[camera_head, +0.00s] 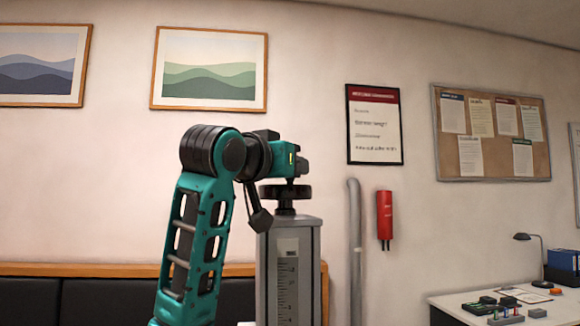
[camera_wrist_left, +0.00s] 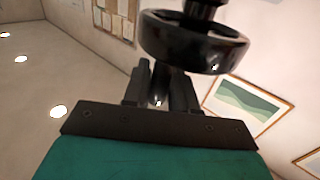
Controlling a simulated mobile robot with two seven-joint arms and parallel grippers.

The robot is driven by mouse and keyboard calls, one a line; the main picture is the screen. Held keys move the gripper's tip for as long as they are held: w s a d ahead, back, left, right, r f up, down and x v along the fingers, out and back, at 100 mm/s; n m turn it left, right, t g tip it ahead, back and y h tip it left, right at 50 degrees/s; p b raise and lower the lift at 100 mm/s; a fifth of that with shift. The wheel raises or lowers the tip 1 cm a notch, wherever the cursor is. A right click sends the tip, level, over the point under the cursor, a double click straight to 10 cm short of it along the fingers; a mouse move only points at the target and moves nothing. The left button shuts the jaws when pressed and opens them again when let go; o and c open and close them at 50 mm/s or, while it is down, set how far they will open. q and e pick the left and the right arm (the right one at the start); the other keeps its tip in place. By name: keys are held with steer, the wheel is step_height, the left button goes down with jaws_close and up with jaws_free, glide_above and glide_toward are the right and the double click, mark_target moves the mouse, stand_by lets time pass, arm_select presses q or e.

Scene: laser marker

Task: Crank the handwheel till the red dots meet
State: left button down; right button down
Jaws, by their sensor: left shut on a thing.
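The black handwheel (camera_head: 285,192) sits flat on top of a grey column (camera_head: 309,262) that has a ruled scale on its front. In the left wrist view the wheel's glossy rim (camera_wrist_left: 195,52) is large and close. My left gripper (camera_head: 298,170) is at the wheel's top side. In the left wrist view its fingers (camera_wrist_left: 161,82) are shut around a small dark upright handle (camera_wrist_left: 158,88) beside the rim. The grip is partly hidden by the fingers. No red dots show in either view. My right gripper is not in view.
A desk (camera_head: 450,300) at lower right holds small parts, a lamp (camera_head: 527,250) and blue binders (camera_head: 563,261). A dark bench (camera_head: 80,300) stands at lower left. A red extinguisher (camera_head: 384,217) and grey pipe (camera_head: 354,250) are on the wall behind.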

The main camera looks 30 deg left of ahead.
arm_select(q)
steer(key=shift+a+h, duration=0.1)
steer(key=shift+h, duration=0.2)
steer(key=m+h, duration=0.2)
steer(key=h, duration=0.1)
steer(key=a+m+g+h, duration=0.1)
steer(key=h, duration=0.1)
steer(key=shift+s+m, duration=0.25)
steer(key=shift+m, duration=0.15)
steer(key=m+g+h, duration=0.2)
steer(key=h, duration=0.1)
steer(key=a+m+g+h, duration=0.1)
steer(key=m+h, duration=0.1)
steer(key=h, duration=0.1)
steer(key=shift+s+r+m+g, duration=0.1)
steer(key=shift+s+m+g, duration=0.05)
steer(key=shift+m+g, duration=0.2)
steer(key=m+g+h, duration=0.2)
steer(key=a+m+g+h, duration=0.1)
steer(key=m+g+h, duration=0.1)
steer(key=g, duration=0.1)
steer(key=shift+g, duration=0.35)
steer(key=shift+a+m+g+h, duration=0.2)
steer(key=shift+m+g+h, duration=0.4)
steer(key=shift+m+g, duration=0.5)
